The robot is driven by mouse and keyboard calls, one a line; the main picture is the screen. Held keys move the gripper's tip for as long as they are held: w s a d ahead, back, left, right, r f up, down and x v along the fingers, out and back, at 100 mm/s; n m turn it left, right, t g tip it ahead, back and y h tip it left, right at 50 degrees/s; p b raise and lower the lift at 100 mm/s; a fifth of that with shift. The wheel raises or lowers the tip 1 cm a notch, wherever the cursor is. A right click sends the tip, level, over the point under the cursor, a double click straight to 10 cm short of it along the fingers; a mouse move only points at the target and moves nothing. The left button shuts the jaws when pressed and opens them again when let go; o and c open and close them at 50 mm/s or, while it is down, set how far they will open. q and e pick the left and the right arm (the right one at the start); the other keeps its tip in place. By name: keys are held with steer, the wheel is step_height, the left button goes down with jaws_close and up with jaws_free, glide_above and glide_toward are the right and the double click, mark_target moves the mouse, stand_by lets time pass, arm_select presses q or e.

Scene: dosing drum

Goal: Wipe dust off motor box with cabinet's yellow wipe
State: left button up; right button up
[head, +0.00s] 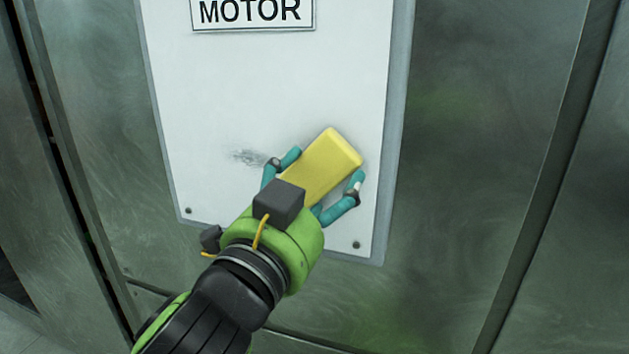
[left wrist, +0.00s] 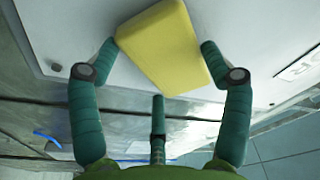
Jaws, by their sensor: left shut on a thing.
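The motor box (head: 215,110) is a white panel with a "MOTOR" label (head: 251,12) at its top. A dark dust smudge (head: 247,156) shows on its lower part, just left of my left gripper. My left gripper (head: 318,175) is shut on the yellow wipe (head: 335,158), a thick yellow block, in front of the panel's lower right. In the left wrist view the wipe (left wrist: 165,48) sits between the teal fingers, close to the white face (left wrist: 85,25). I cannot tell whether it touches. My right gripper is not in view.
Brushed metal cabinet walls (head: 480,130) surround the panel. Screws (head: 356,244) sit at the panel's lower corners. A dark vertical gap (head: 60,170) runs at the left.

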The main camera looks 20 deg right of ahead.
mark_target(231, 158)
arm_select(q)
steer(key=shift+w+a+p, duration=0.55)
steer(key=shift+w+a, duration=0.85)
steer(key=shift+a, duration=0.5)
steer(key=shift+w+a+p, duration=0.6)
steer(key=shift+w+a, duration=0.8)
steer(key=shift+a, duration=0.55)
steer(key=shift+w+a+p, duration=0.55)
steer(key=shift+w+a, duration=0.85)
steer(key=shift+a, duration=0.5)
steer(key=shift+s+d+r+p+v, duration=0.1)
steer(key=shift+p+v, duration=0.1)
steer(key=shift+v, duration=0.75)
steer(key=shift+s+d+r+p+v, duration=0.1)
steer(key=shift+p+v, duration=0.05)
steer(key=shift+v, duration=0.8)
steer(key=shift+s+d+r+p+v, duration=0.1)
steer(key=shift+p+v, duration=0.1)
steer(key=shift+v, duration=0.75)
steer(key=p+v, duration=0.3)
steer(key=p, duration=0.4)
steer(key=shift+s+r, duration=0.1)
steer(key=shift+s, duration=0.05)
steer(key=shift+d, duration=0.1)
